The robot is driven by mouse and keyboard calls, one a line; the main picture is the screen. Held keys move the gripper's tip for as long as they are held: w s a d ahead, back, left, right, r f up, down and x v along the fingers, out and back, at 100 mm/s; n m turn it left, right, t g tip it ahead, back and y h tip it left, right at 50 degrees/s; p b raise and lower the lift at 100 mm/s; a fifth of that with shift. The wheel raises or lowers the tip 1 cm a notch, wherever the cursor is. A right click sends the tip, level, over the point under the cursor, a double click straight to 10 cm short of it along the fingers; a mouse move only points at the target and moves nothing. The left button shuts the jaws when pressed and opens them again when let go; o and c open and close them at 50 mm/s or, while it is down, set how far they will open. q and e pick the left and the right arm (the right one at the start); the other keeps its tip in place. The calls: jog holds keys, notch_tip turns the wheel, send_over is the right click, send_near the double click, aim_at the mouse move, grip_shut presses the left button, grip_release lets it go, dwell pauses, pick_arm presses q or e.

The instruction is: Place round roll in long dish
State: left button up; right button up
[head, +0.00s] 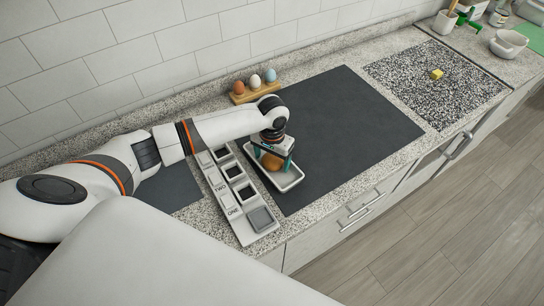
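The round roll (271,162) is brown and sits between the two teal fingers of my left gripper (272,157). The fingers lie close against its sides, with no clear gap showing, so the gripper looks shut on it. The long dish (291,184) is a white, shallow, rectangular tray on the dark counter mat. The roll and fingertips are over the middle of the dish, inside its rim as seen from here. I cannot tell whether the roll touches the dish floor. The gripper body hides the roll's top. My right gripper is not in view.
A pale strip of square compartments (222,190), marked with words, lies just left of the dish. A wooden holder with several eggs (255,92) stands behind, by the wall. The dark mat (345,125) is clear to the right. A yellow cube (437,74) lies on the speckled mat.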

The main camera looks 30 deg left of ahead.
aim_at(272, 156)
pick_arm(q)
jog(key=shift+r, duration=0.15)
notch_tip(272, 156, up, 12)
jog(key=b, duration=0.2)
dwell(0.4)
dwell(0.4)
